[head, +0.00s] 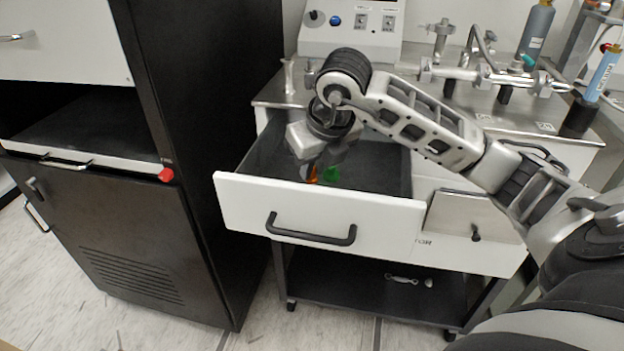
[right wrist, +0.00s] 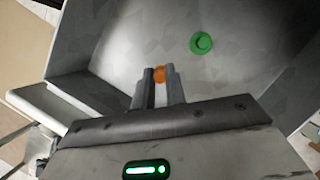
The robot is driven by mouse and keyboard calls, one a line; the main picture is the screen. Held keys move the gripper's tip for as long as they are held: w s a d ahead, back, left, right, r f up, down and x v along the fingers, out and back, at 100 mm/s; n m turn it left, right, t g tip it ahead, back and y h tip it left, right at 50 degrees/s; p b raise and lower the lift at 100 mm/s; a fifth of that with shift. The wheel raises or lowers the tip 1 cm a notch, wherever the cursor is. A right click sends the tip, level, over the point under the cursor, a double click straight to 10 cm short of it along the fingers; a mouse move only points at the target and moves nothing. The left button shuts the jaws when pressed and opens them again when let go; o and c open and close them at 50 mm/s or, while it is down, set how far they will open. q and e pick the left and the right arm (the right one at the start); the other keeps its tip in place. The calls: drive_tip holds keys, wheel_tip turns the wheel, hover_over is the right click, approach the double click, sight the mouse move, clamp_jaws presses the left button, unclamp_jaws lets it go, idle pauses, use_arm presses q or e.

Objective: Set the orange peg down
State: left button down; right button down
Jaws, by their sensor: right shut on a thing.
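The orange peg (head: 313,175) is low inside the open drawer (head: 320,207) in the head view. My right gripper (head: 312,168) reaches down into the drawer and is shut on the peg. In the right wrist view the orange peg (right wrist: 159,74) shows between the two fingertips of the right gripper (right wrist: 160,80). Whether the peg touches the drawer floor cannot be told. A green peg (head: 332,174) stands on the drawer floor to the right of the orange one; it also shows in the right wrist view (right wrist: 202,43). My left gripper is not in view.
The drawer's white front with a black handle (head: 310,233) is pulled out from the metal-topped cart (head: 480,120). A tall black cabinet (head: 210,120) stands close on the left. Pipes and bottles stand on the cart top. Bare drawer floor surrounds the pegs.

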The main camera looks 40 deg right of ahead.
sight(315, 171)
drive_tip(key=shift+s+x, duration=0.2)
drive_tip(key=shift+x, duration=0.75)
drive_tip(key=shift+s+x, duration=0.15)
drive_tip(key=shift+x, duration=0.8)
drive_tip(key=shift+f, duration=0.2)
drive_tip(key=shift+f+b, duration=0.15)
drive_tip(key=shift+b, duration=0.2)
drive_tip(key=c, duration=1.4)
unclamp_jaws()
drive_tip(key=shift+c, duration=0.2)
drive_tip(key=shift+s+r, duration=0.1)
drive_tip(key=shift+r, duration=0.45)
drive_tip(key=p+v, duration=0.2)
drive_tip(key=v, duration=0.9)
drive_tip(key=shift+s, duration=0.15)
